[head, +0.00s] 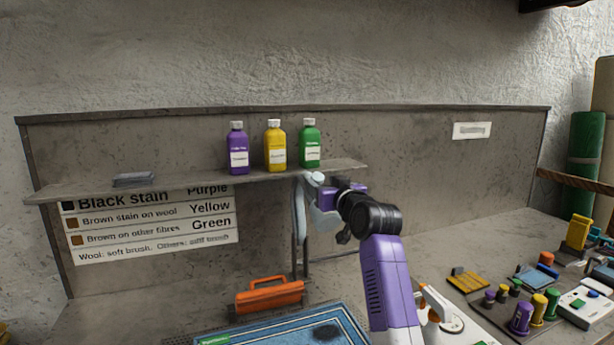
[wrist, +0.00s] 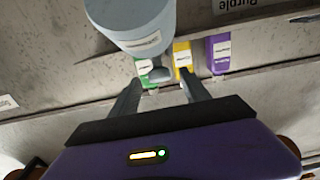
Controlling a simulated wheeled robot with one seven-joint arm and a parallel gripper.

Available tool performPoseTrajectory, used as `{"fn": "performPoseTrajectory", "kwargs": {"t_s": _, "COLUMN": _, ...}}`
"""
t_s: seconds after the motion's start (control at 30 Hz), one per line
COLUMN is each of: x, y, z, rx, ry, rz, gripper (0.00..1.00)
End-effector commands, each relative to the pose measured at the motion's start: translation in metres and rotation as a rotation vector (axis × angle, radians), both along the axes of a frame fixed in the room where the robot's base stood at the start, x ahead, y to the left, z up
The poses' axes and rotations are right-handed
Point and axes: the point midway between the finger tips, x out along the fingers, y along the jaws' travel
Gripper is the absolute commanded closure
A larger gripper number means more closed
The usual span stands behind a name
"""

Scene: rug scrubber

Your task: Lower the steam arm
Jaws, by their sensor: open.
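The steam arm (head: 299,212) looks like a pale blue-grey upright piece below the shelf, right of centre, partly hidden by my gripper. In the wrist view a pale blue-grey cylinder with a small label (wrist: 130,22), apparently its head, fills the upper left. A short grey stub (wrist: 160,74) under it shows between my fingers. My gripper (wrist: 160,92) is open, one finger on each side of that stub; whether they touch it I cannot tell. In the head view my gripper (head: 330,196) is close beside the steam arm, its fingers mostly hidden.
Purple (head: 237,150), yellow (head: 275,148) and green (head: 310,145) bottles stand on the shelf (head: 190,182) just behind. An orange-handled tool (head: 270,297) and a blue rug (head: 285,333) lie below. Small coloured parts and a white control box (head: 586,308) crowd the right.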

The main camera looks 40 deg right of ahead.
Motion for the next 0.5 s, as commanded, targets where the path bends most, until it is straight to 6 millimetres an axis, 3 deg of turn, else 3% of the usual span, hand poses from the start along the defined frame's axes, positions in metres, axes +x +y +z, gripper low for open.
{"fn": "performPoseTrajectory", "kwargs": {"t_s": 0.5, "x": 0.059, "y": -0.017, "z": 0.002, "rx": 0.001, "ry": -0.001, "rz": 0.0, "gripper": 0.45}}
